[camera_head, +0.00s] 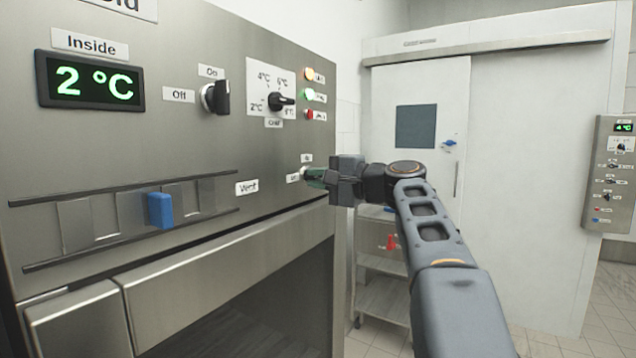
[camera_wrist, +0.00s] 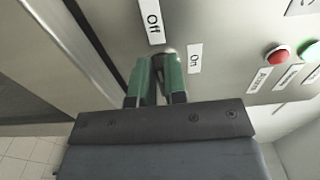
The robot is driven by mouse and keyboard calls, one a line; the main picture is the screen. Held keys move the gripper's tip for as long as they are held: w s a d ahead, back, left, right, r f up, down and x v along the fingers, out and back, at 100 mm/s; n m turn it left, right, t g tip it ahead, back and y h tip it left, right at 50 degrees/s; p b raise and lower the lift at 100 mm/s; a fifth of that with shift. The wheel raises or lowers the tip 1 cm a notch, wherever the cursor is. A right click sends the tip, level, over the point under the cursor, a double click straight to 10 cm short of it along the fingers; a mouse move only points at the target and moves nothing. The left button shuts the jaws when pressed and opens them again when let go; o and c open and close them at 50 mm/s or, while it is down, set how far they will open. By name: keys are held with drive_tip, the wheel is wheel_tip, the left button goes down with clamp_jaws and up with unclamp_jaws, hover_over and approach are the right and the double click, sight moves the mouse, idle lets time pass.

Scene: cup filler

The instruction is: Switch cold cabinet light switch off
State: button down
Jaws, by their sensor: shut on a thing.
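The light switch (camera_head: 305,172) is a small knob low on the right of the steel cabinet panel (camera_head: 200,135). Small labels sit above and to the left of it. My gripper (camera_head: 316,178) reaches it from the right and is shut on it. In the wrist view, the green fingertips of my gripper (camera_wrist: 161,66) close around the switch (camera_wrist: 165,49), mostly hiding it. The "Off" label (camera_wrist: 153,20) is above the fingers and the "On" label (camera_wrist: 195,57) is to their right. The knob's exact setting cannot be told.
Left of my gripper are a dark Off/On rotary knob (camera_head: 217,97), a temperature dial (camera_head: 280,101) and a rail with a blue slider (camera_head: 160,210). The display (camera_head: 90,82) reads 2 °C. A metal cart (camera_head: 383,270) and a white sliding door (camera_head: 415,160) stand behind my arm.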

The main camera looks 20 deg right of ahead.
idle(0.5)
drive_tip(key=c, duration=1.2)
unclamp_jaws()
drive_tip(key=shift+o, duration=0.2)
drive_tip(key=b+v, duration=0.1)
drive_tip(key=v, duration=1.2)
drive_tip(key=shift+s+d, duration=0.2)
drive_tip(key=shift+s, duration=0.2)
